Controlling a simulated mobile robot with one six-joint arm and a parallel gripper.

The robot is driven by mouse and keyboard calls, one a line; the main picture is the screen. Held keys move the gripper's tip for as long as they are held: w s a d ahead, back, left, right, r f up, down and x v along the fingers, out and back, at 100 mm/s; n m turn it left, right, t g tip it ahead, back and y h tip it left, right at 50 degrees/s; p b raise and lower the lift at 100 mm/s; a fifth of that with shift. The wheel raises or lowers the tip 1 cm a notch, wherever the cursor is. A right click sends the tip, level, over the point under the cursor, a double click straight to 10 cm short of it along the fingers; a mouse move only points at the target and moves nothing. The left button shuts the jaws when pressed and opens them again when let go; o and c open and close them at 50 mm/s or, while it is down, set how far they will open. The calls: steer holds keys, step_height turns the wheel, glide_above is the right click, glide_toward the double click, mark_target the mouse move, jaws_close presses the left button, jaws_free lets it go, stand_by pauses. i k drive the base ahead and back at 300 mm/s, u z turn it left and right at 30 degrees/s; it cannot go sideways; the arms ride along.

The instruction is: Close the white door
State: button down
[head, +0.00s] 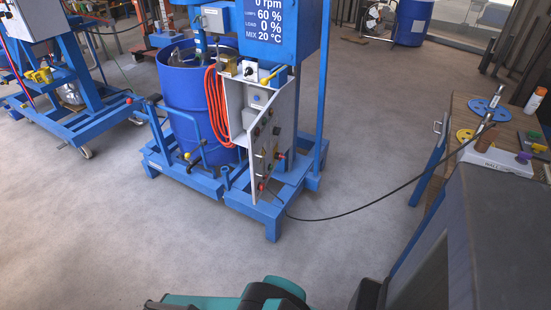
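The white door (267,150) is a tall pale panel with several small knobs on it, on the front of the blue mixer in the head view. It stands open, swung out toward me. The pale control cabinet (234,105) behind it shows its inside, with a grey box (257,98) in it. Which edge carries the hinge is hard to tell. My gripper is not in view. Teal parts at the bottom edge of the head view look like my own arm, well short of the door.
A blue drum (185,100) and coiled orange hose (216,105) stand left of the cabinet. The blue base frame (235,195) juts out below the door. A black cable (350,214) runs right to a workbench (460,105). Grey floor (150,235) in front is clear.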

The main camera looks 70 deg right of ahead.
mark_target(263, 146)
steer(key=u, duration=0.2)
steer(key=k, duration=0.75)
steer(key=z, duration=1.85)
steer(key=i, duration=0.95)
steer(key=z, duration=0.05)
steer(key=k, duration=0.45)
steer(key=z, duration=0.1)
